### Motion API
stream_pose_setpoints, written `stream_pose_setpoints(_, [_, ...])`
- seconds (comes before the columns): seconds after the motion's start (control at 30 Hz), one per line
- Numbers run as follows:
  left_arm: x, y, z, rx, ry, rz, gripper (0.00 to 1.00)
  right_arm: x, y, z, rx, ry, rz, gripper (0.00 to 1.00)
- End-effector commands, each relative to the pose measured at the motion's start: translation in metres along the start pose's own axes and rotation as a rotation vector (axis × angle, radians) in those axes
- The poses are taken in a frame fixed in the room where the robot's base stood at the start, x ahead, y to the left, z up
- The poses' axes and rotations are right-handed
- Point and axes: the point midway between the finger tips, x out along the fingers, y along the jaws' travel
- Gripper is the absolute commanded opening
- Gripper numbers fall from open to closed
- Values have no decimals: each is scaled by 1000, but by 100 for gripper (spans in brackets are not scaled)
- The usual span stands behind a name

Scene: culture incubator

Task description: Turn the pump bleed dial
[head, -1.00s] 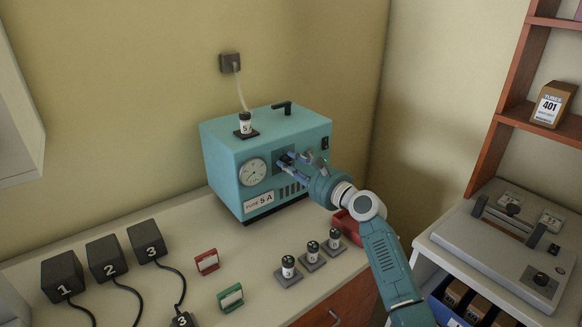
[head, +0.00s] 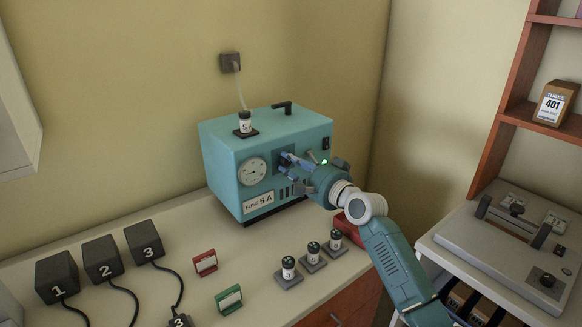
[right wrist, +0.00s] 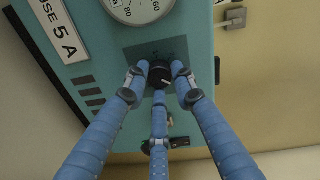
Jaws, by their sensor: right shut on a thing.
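The pump is a teal box (head: 222,160) on the counter, with a round gauge (head: 252,171) and a "FUSE 5 A" label (head: 258,202) on its front. The black bleed dial (right wrist: 160,74), with a white pointer mark, sits on a dark panel right of the gauge. My right gripper (head: 287,160) reaches the pump front from the right and hides the dial in the head view. In the right wrist view its blue fingers (right wrist: 160,82) are closed around the dial and touch it. My left gripper is not in view.
A fuse holder marked 5 (head: 245,123) stands on the pump. Several small capped holders (head: 312,251), a red card stand (head: 205,262), a green one (head: 229,299) and numbered black boxes (head: 105,258) stand on the counter. A grey device (head: 500,240) is at right.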

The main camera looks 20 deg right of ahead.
Motion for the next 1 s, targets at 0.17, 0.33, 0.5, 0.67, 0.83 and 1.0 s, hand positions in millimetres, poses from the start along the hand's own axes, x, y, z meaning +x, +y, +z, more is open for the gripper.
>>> stream_pose_setpoints(0.17, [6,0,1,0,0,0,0,-1,3,-2,-172,12,6,0])
stream_pose_setpoints(0.33, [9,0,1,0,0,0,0,-1,2,-2,-334,23,6,0])
stream_pose_setpoints(0.5, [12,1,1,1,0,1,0,-1,0,-2,-496,32,6,0])
stream_pose_setpoints(0.67, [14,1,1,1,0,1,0,-1,-1,-2,-647,41,6,0])
stream_pose_setpoints(0.83, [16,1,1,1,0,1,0,-1,-2,-2,-809,51,6,0])
stream_pose_setpoints(1.0, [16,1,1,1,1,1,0,-1,-4,-1,-968,61,6,0])
